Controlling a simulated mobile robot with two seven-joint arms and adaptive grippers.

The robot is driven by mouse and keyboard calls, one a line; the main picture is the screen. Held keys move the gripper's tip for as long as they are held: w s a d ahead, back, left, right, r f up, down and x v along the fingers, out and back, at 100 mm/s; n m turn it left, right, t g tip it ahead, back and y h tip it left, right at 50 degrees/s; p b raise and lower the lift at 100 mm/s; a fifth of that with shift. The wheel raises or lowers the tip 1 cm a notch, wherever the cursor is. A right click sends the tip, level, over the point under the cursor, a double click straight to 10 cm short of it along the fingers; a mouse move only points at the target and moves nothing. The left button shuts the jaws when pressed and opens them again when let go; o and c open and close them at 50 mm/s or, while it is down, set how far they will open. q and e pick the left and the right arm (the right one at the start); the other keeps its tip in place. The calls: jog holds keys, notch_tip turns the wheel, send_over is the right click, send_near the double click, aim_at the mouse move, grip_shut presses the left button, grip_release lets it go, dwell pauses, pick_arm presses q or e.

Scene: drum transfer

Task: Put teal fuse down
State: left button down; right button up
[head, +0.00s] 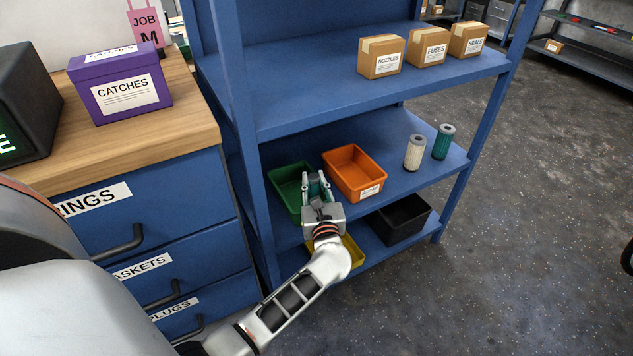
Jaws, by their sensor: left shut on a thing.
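My left gripper (317,184) is shut on a teal fuse (313,188), which is mostly hidden between the fingers and behind the wrist. The gripper points down at the green bin (282,174) on the middle shelf, at the bin's right side. I cannot tell whether the fuse touches the bin's floor. Another teal cylinder (444,142) stands upright at the right of the same shelf, beside a cream cylinder (414,153). My right gripper is not in view.
An orange bin (374,166) stands just right of my gripper. A black bin (400,220) and a yellow bin (351,254) are on the lower shelf. The blue upper shelf (300,85) overhangs, with several boxes. A drawer cabinet (165,225) stands left.

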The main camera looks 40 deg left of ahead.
pick_arm(q)
jog(key=shift+r, duration=0.25)
jog(key=shift+f, duration=0.4)
jog(key=c, duration=1.8)
grip_release()
jog(key=shift+r, duration=0.1)
jog(key=shift+r, duration=0.1)
jog(key=shift+w+r, duration=0.1)
jog(key=shift+r, duration=0.2)
jog(key=p+v, duration=0.1)
jog(key=v, duration=1.1)
jog(key=shift+f, duration=0.15)
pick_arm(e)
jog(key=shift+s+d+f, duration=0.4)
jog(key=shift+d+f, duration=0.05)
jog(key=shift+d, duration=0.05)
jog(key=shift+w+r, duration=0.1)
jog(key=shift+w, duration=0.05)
